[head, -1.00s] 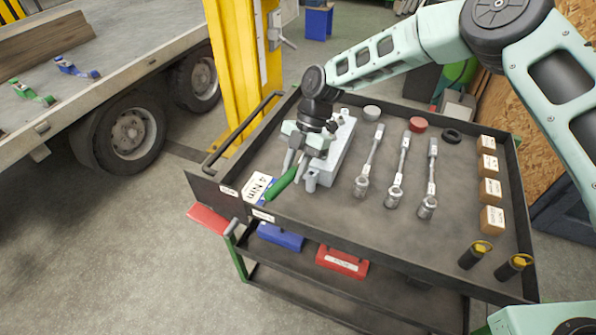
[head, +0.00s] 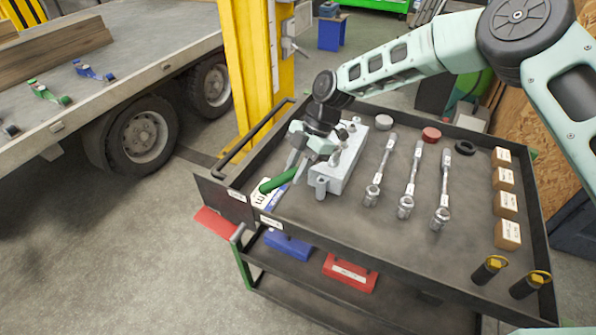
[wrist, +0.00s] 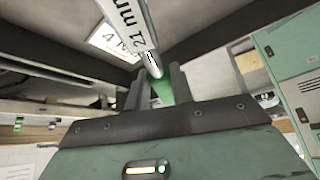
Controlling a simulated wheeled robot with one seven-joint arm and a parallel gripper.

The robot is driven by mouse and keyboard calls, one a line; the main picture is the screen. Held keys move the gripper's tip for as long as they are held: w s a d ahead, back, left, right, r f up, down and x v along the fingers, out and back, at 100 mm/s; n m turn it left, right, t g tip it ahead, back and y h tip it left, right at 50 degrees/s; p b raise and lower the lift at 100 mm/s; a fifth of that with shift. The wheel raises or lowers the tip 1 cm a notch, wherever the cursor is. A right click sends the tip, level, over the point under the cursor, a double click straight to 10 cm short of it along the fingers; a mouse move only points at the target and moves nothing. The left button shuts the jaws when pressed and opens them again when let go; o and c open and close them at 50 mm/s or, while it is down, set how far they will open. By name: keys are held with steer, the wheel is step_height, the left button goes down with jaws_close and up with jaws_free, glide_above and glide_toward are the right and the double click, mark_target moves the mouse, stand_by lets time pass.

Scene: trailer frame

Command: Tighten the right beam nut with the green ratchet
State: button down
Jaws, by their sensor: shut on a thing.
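The green-handled ratchet (head: 278,180) is in my gripper (head: 303,172), with its handle pointing left over the white label card at the cart's left corner. The grey metal beam (head: 345,165) lies on the cart top just right of my gripper, with several upright nuts or studs along it. My gripper partly covers its left side, so I cannot tell whether the ratchet sits on a nut. In the wrist view, green of the ratchet (wrist: 162,90) shows between the two fingers (wrist: 158,88). A white "21 mm" label crosses above them.
Several silver wrenches (head: 411,180) lie right of the beam on the black cart top (head: 375,228). Wooden blocks (head: 504,180) line the right edge, with two black-and-yellow cylinders (head: 508,277) at the near right corner. A yellow post (head: 250,75) and a trailer (head: 150,65) stand to the left.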

steer(key=shift+w+a+m+b, duration=0.3)
steer(key=shift+w+m+b, duration=0.1)
steer(key=shift+w+m, duration=0.1)
steer(key=shift+w+a+m+t+y, duration=0.3)
steer(key=shift+w+m+t, duration=0.05)
steer(key=shift+m+t, duration=0.05)
steer(key=shift+w+a+m+t+y+b, duration=0.2)
steer(key=shift+w+a+m+b, duration=0.1)
steer(key=shift+w+m, duration=0.15)
steer(key=shift+w+a+m+t+y+b, duration=0.1)
steer(key=shift+w+a+m+t+b, duration=0.15)
steer(key=shift+w+m, duration=0.2)
steer(key=shift+d, duration=0.1)
